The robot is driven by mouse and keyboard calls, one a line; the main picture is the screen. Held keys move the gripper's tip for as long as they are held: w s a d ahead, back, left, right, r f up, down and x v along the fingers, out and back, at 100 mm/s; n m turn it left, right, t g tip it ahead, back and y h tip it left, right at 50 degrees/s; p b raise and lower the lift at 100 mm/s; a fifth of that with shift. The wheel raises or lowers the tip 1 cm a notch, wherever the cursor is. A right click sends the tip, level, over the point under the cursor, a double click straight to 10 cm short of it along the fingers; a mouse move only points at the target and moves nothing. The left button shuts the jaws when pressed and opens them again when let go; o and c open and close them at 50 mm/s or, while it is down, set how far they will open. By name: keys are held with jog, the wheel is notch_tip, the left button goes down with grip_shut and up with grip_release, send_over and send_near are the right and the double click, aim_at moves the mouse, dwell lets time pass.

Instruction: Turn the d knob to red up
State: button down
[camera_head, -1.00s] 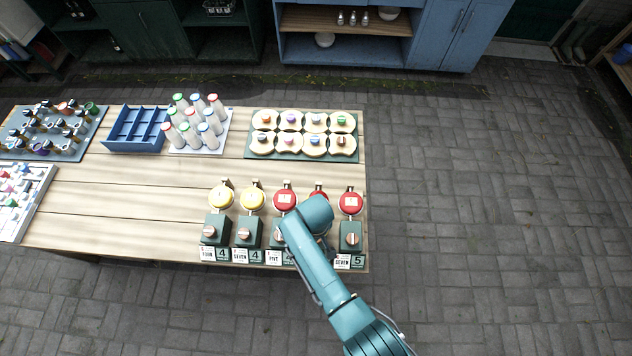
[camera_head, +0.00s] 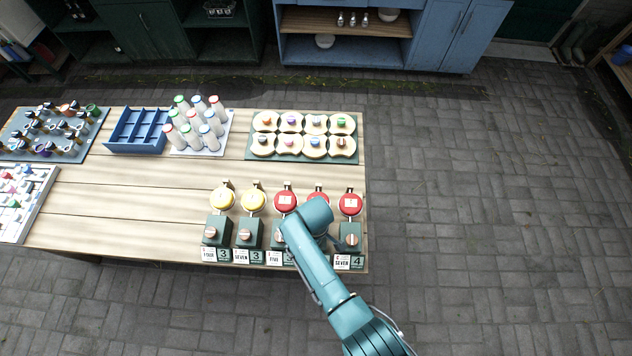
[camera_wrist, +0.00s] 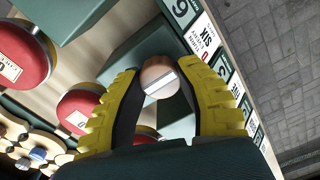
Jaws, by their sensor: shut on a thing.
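The d knob (camera_wrist: 163,82) is a round, tan knob with a pale and dark bar across its face, on a green box. In the wrist view it sits between the yellow-padded fingers of my gripper (camera_wrist: 161,72), which is shut on it. A red disc (camera_wrist: 76,112) lies behind the box. In the head view my arm covers the d knob; part of its red disc (camera_head: 317,197) shows. I cannot make out a red mark on the knob.
Similar stations stand on both sides; yellow discs (camera_head: 222,198) are at the left and a red disc (camera_head: 350,204) at the right. Behind are a tray of round wooden pieces (camera_head: 281,155), white bottles (camera_head: 198,122) and a blue divided box (camera_head: 137,130). The table's middle is bare.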

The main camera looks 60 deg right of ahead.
jog(key=shift+s+f, duration=0.1)
jog(key=shift+f, duration=0.05)
jog(key=c, duration=0.6)
grip_release()
jog(key=shift+r, duration=0.25)
notch_tip(320, 180, up, 12)
jog(key=shift+f, duration=0.15)
